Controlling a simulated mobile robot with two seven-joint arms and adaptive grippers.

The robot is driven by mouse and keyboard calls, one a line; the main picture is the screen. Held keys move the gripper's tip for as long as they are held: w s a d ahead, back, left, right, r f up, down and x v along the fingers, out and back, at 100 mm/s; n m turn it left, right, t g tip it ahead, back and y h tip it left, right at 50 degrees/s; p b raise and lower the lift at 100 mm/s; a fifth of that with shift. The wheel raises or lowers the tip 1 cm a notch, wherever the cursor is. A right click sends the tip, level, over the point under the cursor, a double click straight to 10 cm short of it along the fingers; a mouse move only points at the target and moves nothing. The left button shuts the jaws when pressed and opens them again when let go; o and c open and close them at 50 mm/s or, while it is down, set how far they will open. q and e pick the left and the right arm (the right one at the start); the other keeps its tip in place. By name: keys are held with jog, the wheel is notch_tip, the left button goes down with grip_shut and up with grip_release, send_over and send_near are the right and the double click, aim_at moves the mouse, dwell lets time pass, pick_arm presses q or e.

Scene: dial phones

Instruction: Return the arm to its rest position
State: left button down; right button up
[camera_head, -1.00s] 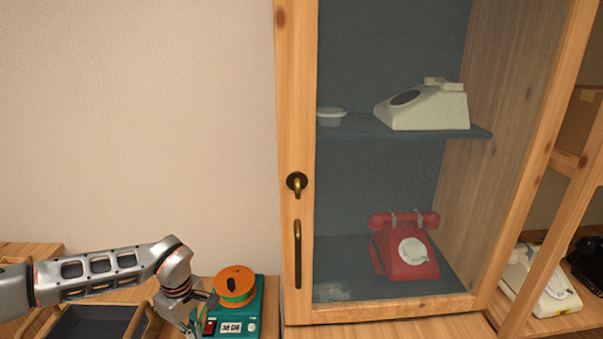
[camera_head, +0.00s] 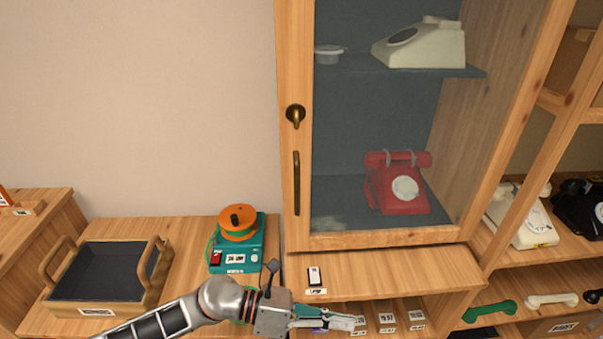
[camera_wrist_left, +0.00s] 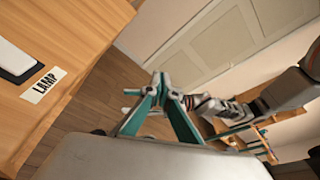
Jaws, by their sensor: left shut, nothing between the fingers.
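My left arm comes in from the bottom left in the head view. Its gripper (camera_head: 338,320) is shut and empty, pointing right, in front of the lower cubbies below the glass cabinet. In the left wrist view the teal-padded fingers (camera_wrist_left: 163,85) meet at their tips with nothing between them. Grey arm parts with teal pieces (camera_wrist_left: 240,130), apparently my right arm, show at the right of that view; its fingers are not clear.
A white switch (camera_head: 314,276) lies on the ledge by a label, reading LAMP (camera_wrist_left: 43,85) in the wrist view. A teal device with an orange spool (camera_head: 238,222) and a handled tray (camera_head: 150,290) stand left. The cabinet holds a red phone (camera_head: 398,185) and a cream phone (camera_head: 425,45).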

pick_arm(q)
notch_tip(320, 180, up, 4)
jog(key=w+n+t+h, duration=0.25)
jog(key=n+t, duration=0.25)
jog(key=n, duration=0.3)
jog(key=w+a+f+n+t+y, duration=0.25)
jog(key=a+n+t, duration=0.25)
jog(key=n, duration=0.5)
jog(key=w+a+f+n+t+y, duration=0.2)
jog(key=a+n+t+y, duration=0.3)
jog(key=n, duration=0.5)
jog(key=s+a+f+n+g+y, duration=0.1)
jog(key=s+a+f+n+y, duration=0.3)
jog(key=a+f, duration=0.5)
jog(key=s+a+f+n+g+y, duration=0.2)
jog(key=s+a+f+n+y, duration=0.2)
jog(key=s+a+f+n, duration=0.4)
jog(key=a+f+n, duration=0.1)
jog(key=n, duration=0.2)
jog(key=shift+f+n, duration=0.2)
jog(key=shift+n, duration=0.1)
jog(key=shift+a, duration=0.1)
